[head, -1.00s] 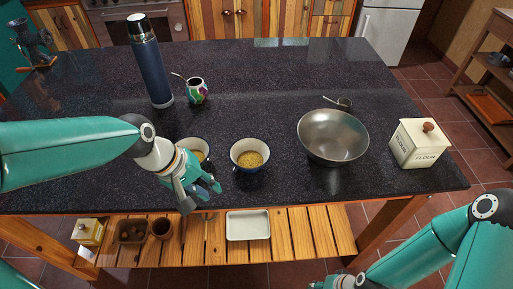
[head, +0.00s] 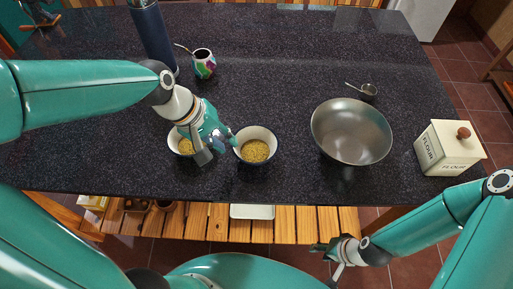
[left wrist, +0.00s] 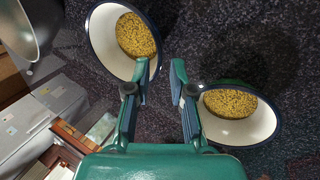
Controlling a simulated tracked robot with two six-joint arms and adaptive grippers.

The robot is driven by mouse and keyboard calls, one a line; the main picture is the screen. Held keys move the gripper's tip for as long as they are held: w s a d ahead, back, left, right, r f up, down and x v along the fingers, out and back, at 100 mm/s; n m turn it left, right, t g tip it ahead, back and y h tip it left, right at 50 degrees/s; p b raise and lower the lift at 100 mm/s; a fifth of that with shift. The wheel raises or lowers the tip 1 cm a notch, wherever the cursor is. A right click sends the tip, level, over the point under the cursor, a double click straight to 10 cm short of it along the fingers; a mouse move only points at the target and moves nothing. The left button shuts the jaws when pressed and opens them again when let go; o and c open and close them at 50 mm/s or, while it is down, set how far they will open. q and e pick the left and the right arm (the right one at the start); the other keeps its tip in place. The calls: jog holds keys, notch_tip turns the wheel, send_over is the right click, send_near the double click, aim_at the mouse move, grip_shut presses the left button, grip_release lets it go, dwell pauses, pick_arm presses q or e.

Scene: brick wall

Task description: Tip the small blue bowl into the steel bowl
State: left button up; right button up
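Two small bowls, dark blue outside and white inside, hold yellow grain. In the head view, one bowl (head: 270,137) stands nearer the steel bowl; the other (head: 174,147) is partly hidden by my left gripper. My left gripper (head: 226,145) is open between them. In the left wrist view, the bowl nearer the steel bowl (left wrist: 103,30) is at upper left; one fingertip of my left gripper (left wrist: 161,70) overlaps its rim. I cannot tell if they touch. The other bowl (left wrist: 265,120) is at right. The steel bowl (head: 350,130) looks empty. My right gripper (head: 328,256) is open, off the counter's front.
A blue flask (head: 152,35) and a colourful cup (head: 204,66) stand at back left. The counter (head: 290,60) is clear between the small bowls and the steel bowl.

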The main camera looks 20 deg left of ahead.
aim_at(233, 148)
pick_arm(q)
jog(key=shift+b+x, duration=1.4)
jog(key=shift+x, duration=0.9)
grip_shut()
jog(key=shift+r, duration=0.15)
jog(key=shift+r+p, duration=2.95)
jog(key=shift+r, duration=0.5)
jog(key=shift+f, duration=0.1)
